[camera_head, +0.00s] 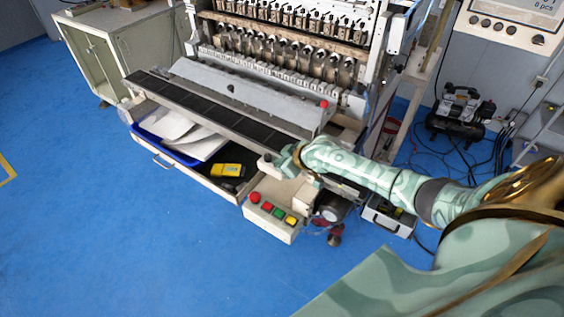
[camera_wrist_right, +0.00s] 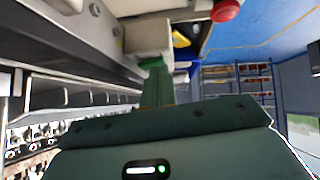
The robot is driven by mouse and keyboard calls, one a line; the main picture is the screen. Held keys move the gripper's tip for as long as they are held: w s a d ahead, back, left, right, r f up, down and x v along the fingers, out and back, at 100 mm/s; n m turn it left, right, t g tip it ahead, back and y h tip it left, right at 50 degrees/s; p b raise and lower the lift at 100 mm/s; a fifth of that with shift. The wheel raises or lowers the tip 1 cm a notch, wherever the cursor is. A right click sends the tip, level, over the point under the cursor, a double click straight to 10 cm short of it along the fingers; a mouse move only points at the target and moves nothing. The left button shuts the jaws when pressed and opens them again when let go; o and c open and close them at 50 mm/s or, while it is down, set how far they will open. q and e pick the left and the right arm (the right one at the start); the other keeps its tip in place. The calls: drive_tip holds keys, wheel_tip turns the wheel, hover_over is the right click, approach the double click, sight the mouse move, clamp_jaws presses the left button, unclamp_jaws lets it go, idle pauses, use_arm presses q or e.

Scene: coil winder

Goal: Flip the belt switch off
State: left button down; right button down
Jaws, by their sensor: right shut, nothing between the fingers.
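The coil winder's dark belt (camera_head: 215,110) runs along the front of the machine in the head view. At its right end, a small pale block (camera_head: 266,165) sits right by my right gripper (camera_head: 284,160). In the wrist view, my right gripper (camera_wrist_right: 155,66) is shut and empty, with its green fingers close to a pale box (camera_wrist_right: 148,37); I cannot tell whether they touch. Small round knobs (camera_wrist_right: 95,10) show on the panel there. I cannot make out the belt switch or its position; the gripper may hide it. My left gripper is out of view.
A control box (camera_head: 272,215) with a red mushroom button (camera_head: 255,197) and coloured buttons stands just below the gripper. An open drawer (camera_head: 222,188) holds a yellow device (camera_head: 227,170) and a blue tray (camera_head: 165,152). The blue floor at left is clear.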

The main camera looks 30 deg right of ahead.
drive_tip(key=shift+s+d+f, duration=0.25)
drive_tip(key=shift+d+f, duration=0.1)
drive_tip(key=shift+f, duration=0.25)
drive_tip(key=shift+r, duration=0.45)
drive_tip(key=r+p, duration=0.2)
drive_tip(key=p, duration=0.1)
drive_tip(key=r+p, duration=0.2)
drive_tip(key=shift+w+a, duration=0.25)
drive_tip(key=shift+a, duration=0.1)
drive_tip(key=a+p+v, duration=0.2)
drive_tip(key=v, duration=0.8)
drive_tip(key=shift+s+d+p, duration=0.25)
drive_tip(key=shift+s+p, duration=0.05)
drive_tip(key=shift+p, duration=0.1)
